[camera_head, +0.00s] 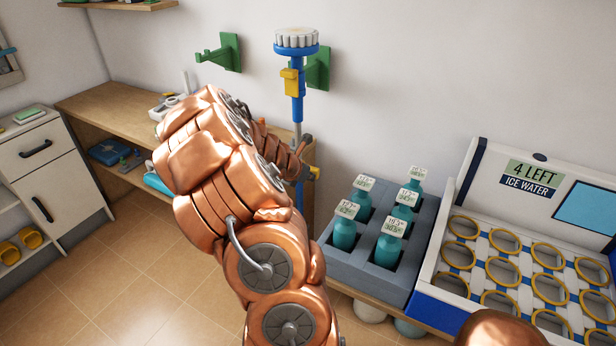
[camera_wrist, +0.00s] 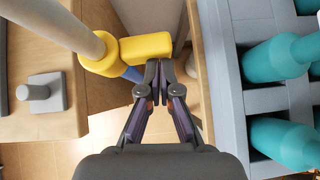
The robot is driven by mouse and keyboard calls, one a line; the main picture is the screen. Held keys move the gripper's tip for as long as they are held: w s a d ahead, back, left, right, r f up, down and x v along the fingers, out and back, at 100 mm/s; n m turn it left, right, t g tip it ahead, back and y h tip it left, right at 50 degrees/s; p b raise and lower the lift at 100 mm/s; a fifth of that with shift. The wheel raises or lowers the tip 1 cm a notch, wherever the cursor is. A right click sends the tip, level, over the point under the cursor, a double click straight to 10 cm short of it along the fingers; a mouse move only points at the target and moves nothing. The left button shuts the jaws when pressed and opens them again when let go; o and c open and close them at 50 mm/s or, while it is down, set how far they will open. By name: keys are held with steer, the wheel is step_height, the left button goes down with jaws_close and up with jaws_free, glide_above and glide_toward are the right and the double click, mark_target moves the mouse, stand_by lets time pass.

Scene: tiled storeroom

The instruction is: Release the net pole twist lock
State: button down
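The net pole (camera_head: 298,108) stands upright against the wall, with a blue upper section and a round blue head with white bristle-like pieces on top. A yellow clamp (camera_head: 290,82) sits high on it. Lower down, a yellow twist lock (camera_head: 313,172) shows partly behind my arm. In the wrist view the yellow twist lock (camera_wrist: 128,50) wraps the pole (camera_wrist: 60,22), its lever pointing right, with a blue part below. My gripper (camera_wrist: 160,76) has its fingertips together just below the lever's end. I cannot tell whether they touch it. No object shows between the fingers.
A grey crate (camera_head: 345,268) with several teal bottles stands close to the right of the pole. Beyond it is a white-and-blue ice water rack (camera_head: 470,190). Green wall brackets (camera_head: 231,52) are behind the pole. A wooden bench (camera_head: 120,92) is at left; floor is clear at lower left.

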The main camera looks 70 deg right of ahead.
steer(key=shift+w+p, duration=0.45)
steer(key=shift+w, duration=0.35)
steer(key=a+r, duration=0.7)
steer(key=a, duration=0.4)
steer(key=shift+w+b, duration=0.25)
steer(key=shift+b, duration=0.15)
